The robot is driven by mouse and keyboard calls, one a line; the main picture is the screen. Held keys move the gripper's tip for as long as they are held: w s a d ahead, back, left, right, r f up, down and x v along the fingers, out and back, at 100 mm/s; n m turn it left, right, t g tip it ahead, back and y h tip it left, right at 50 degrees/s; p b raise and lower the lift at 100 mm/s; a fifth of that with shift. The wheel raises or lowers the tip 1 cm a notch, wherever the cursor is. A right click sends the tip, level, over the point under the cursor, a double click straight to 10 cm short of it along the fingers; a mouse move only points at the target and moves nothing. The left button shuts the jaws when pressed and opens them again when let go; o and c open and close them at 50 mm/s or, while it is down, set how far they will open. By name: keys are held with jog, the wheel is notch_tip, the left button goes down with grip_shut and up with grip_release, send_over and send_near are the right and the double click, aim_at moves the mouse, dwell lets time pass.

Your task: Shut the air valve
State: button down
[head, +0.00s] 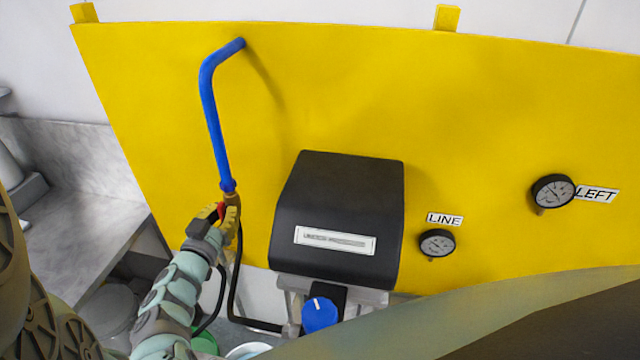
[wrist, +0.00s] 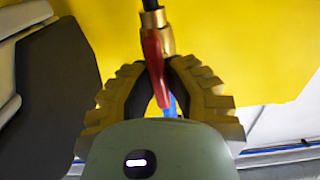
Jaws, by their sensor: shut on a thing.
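The air valve is a small brass fitting (head: 233,198) at the lower end of a blue pipe (head: 212,110), and a black hose leaves it below. Its red lever (wrist: 154,62) lies along the brass body (wrist: 158,32) in the wrist view. My gripper (head: 225,210) reaches up to the valve from below left in the head view. In the wrist view its two ribbed fingers (wrist: 163,72) close around the red lever from both sides. The lever's tip, between the fingers, is partly hidden. A piece of the blue pipe shows behind it.
A yellow panel (head: 330,90) stands behind the valve. A black box (head: 345,210) with a blue knob (head: 319,314) below it sits right of the valve. A LINE gauge (head: 437,243) and a LEFT gauge (head: 553,191) are further right. The black hose (head: 235,285) hangs near my gripper.

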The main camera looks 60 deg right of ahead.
jog(key=shift+f, duration=0.1)
dwell(0.3)
jog(key=m+b, duration=0.1)
jog(key=m, duration=0.1)
jog(key=m+b, duration=0.1)
jog(key=m, duration=0.1)
jog(key=shift+s+d+f, duration=0.1)
jog(key=shift+s+f, duration=0.1)
jog(key=shift+s+f+m+b, duration=0.1)
jog(key=shift+m+b, duration=2.45)
jog(key=shift+m, duration=0.9)
jog(key=shift+s+f+m+b, duration=0.1)
jog(key=shift+m+b, duration=2.45)
jog(key=shift+m, duration=0.9)
jog(key=c, duration=1)
grip_release()
jog(key=shift+r, duration=0.1)
